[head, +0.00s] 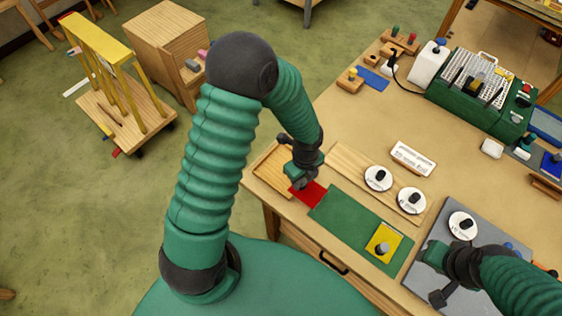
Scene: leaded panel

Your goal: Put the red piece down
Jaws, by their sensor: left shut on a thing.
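The red piece (312,195) is a flat red square near the table's front left edge. It shows between the wooden tray (262,182) and the green mat (345,222). My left gripper (300,181) is right over its upper left part and is shut on it. The fingertips are partly hidden, and I cannot tell whether the piece touches the surface below. A yellow piece (391,241) with a grey knob lies on the right end of the green mat. My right gripper (438,273) is over the grey board (483,218); its jaws are not clear.
Two white discs with black knobs (378,178) sit on a wooden board (345,160) behind the mat. Another white disc (463,225) is on the grey board. A white label block (413,158) stands behind. The table's back middle (350,115) is clear.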

